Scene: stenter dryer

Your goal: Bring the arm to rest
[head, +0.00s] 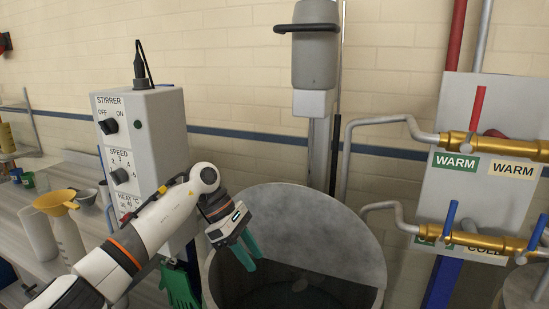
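My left arm comes in from the lower left and reaches across the front of the grey stirrer control box (150,130). My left gripper (255,262) has teal fingers that point down and right, with a gap between them and nothing held. It is in front of the left rim of the large round metal vat (330,235), apart from the box's knobs. Part of the box's lower panel is hidden behind my arm. My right gripper is not in view.
A bench (15,205) at left holds a bottle with a yellow funnel (56,201) close to my arm. Green gloves (180,286) hang below the box. Brass valves (490,146) with red and blue levers are at right. A grey stirrer head (315,55) stands behind the vat.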

